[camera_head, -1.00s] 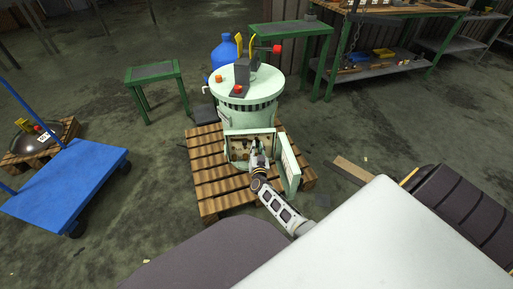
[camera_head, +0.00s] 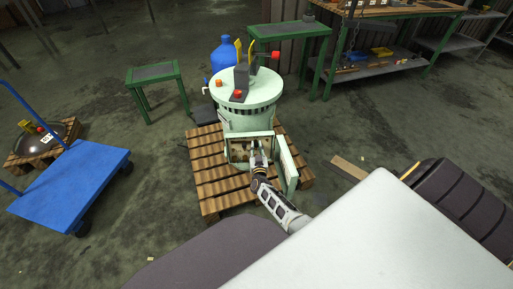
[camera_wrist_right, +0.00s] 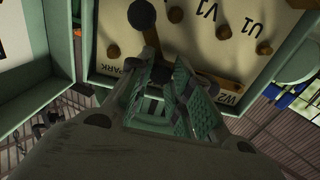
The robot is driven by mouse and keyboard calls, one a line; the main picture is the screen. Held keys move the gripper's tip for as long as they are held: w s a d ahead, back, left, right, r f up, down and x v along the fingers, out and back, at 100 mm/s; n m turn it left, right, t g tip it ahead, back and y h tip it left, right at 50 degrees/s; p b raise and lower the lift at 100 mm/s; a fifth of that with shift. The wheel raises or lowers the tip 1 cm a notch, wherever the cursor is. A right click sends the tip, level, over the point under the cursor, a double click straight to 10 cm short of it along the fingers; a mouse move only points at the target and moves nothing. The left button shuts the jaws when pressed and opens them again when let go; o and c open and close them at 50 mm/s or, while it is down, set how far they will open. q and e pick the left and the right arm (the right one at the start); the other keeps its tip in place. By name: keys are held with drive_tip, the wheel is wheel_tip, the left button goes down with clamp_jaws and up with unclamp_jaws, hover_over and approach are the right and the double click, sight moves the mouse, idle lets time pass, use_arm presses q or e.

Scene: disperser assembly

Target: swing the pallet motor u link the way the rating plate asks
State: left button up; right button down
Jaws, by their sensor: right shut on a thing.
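The pale green motor (camera_head: 245,118) stands on a wooden pallet (camera_head: 207,184) with its terminal box (camera_head: 235,138) open at the front. My right gripper (camera_head: 258,150) reaches into the box. In the right wrist view the cream terminal board (camera_wrist_right: 225,55) shows upside-down marks V1, U1, W2 and PARK, with several brown posts. My right gripper (camera_wrist_right: 170,88) is shut on a dark link (camera_wrist_right: 151,42) with a round end (camera_wrist_right: 141,14); its held part is mostly hidden by the fingers. I cannot read which link it is. My left gripper is not in view.
The open box door (camera_head: 289,166) stands right beside my right arm. A white plate (camera_wrist_right: 15,35) shows at left in the wrist view, its text unreadable. A blue trolley (camera_head: 75,185) stands at left, green tables (camera_head: 155,73) behind. A plank (camera_head: 349,167) lies on the floor at right.

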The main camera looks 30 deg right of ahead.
idle(0.4)
drive_tip(key=c, duration=1.3)
unclamp_jaws()
drive_tip(key=shift+v, duration=3.8)
